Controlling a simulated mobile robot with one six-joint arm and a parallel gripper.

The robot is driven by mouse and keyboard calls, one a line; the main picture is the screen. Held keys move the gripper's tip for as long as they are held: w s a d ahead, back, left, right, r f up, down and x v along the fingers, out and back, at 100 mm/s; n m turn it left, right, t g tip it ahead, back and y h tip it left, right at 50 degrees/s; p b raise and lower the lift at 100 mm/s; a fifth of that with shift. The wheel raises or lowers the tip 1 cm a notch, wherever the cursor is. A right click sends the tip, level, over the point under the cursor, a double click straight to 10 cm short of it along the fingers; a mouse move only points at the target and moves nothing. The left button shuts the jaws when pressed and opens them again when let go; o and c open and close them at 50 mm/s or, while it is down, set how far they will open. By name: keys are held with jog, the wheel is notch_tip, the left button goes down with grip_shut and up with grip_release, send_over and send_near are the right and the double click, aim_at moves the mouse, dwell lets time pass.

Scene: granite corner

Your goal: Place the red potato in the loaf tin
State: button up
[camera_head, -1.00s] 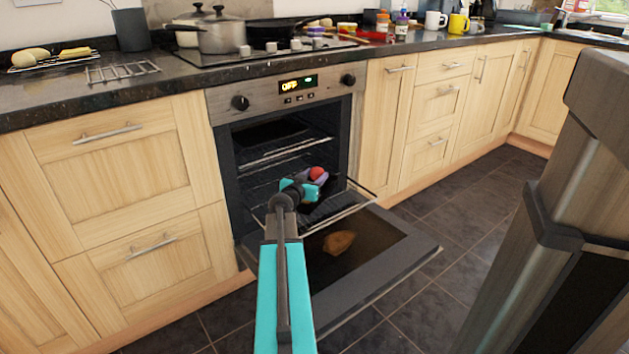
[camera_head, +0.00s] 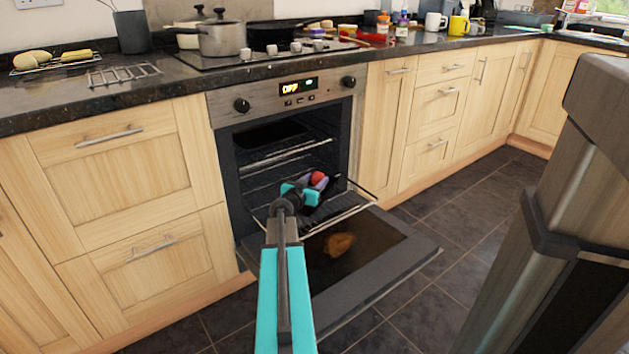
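The red potato (camera_head: 318,178) shows as a small round red shape at the tip of my gripper (camera_head: 316,184), in front of the open oven. Purple-grey finger parts lie beside and under it. The fingers are small and partly hidden by my teal wrist, so I cannot tell whether they are closed on the potato or only around it. A dark shape (camera_head: 325,208) lies just below the gripper on the pulled-out oven rack; it may be the loaf tin, but its outline is mostly hidden by my arm.
The oven (camera_head: 290,150) stands open, its door (camera_head: 390,262) folded down with a brown patch on the glass. A wire rack (camera_head: 358,203) juts out. Pots (camera_head: 222,38) and a hob are on the granite counter (camera_head: 60,107). A large grey-brown body (camera_head: 590,170) fills the right side.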

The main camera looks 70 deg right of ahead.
jog(key=o, duration=0.5)
jog(key=shift+c, duration=0.2)
jog(key=shift+r, duration=0.2)
jog(key=shift+r+b, duration=0.4)
jog(key=shift+b, duration=0.15)
jog(key=a+p, duration=0.1)
jog(key=a, duration=0.2)
jog(key=a+r+p, duration=0.1)
jog(key=a+p, duration=0.1)
jog(key=a, duration=0.1)
jog(key=a+p, duration=0.1)
jog(key=a, duration=0.2)
jog(key=shift+w+a+r, duration=0.25)
jog(key=shift+a+r, duration=0.1)
jog(key=shift+w+a+p, duration=0.1)
jog(key=shift+a+p, duration=0.4)
jog(key=shift+a, duration=0.6)
